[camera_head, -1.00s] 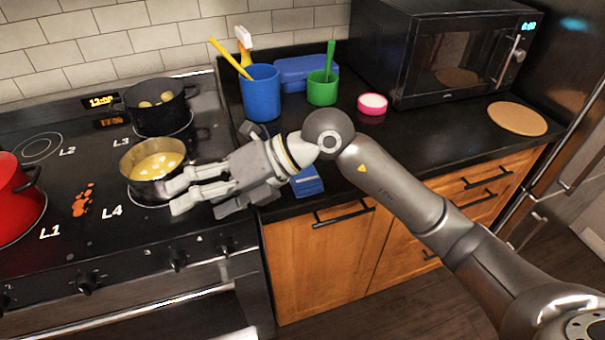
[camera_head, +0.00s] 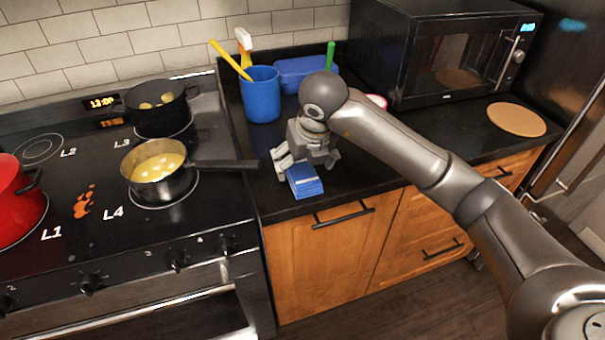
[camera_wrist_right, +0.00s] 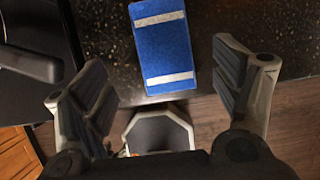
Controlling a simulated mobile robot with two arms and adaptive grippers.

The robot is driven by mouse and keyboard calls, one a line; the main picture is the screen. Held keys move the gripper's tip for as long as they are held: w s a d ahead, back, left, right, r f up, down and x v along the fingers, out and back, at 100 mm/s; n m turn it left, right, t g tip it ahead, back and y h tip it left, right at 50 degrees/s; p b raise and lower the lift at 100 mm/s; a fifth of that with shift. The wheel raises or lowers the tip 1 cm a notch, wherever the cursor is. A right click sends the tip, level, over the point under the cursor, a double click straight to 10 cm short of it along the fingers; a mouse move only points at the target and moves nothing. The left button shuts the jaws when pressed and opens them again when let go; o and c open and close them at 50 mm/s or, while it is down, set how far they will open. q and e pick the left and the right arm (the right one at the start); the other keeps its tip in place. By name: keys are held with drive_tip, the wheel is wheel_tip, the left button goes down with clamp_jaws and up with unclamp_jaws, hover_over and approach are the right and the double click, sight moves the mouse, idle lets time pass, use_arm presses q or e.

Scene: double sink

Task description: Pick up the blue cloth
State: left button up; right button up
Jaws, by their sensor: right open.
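The blue cloth (camera_head: 304,181) is a folded blue block with pale stripes. It lies on the dark counter near the front edge, just right of the stove. In the right wrist view the cloth (camera_wrist_right: 163,47) shows at the top, ahead of the jaws and between their lines. My right gripper (camera_head: 303,160) is open and empty, close above and behind the cloth, pointing down toward the counter. In the wrist view its two fingers (camera_wrist_right: 160,95) are spread wide on either side. No contact with the cloth is visible. My left gripper is out of view.
A steel pot (camera_head: 155,176) of yellow food sits on the stove, its handle reaching toward the counter. A blue utensil cup (camera_head: 262,95) and a blue container (camera_head: 300,72) stand behind. A microwave (camera_head: 440,50) stands right.

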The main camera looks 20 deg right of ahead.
sight(303, 172)
drive_tip(key=x, duration=0.1)
drive_tip(key=p+x, duration=0.1)
drive_tip(key=x, duration=0.2)
drive_tip(key=shift+w+d+f+p, duration=0.1)
drive_tip(key=shift+d+p, duration=0.2)
drive_tip(key=shift+d, duration=0.05)
drive_tip(key=shift+w+f, duration=0.25)
drive_tip(key=shift+f, duration=0.25)
drive_tip(key=c, duration=1.1)
drive_tip(key=shift+r, duration=0.15)
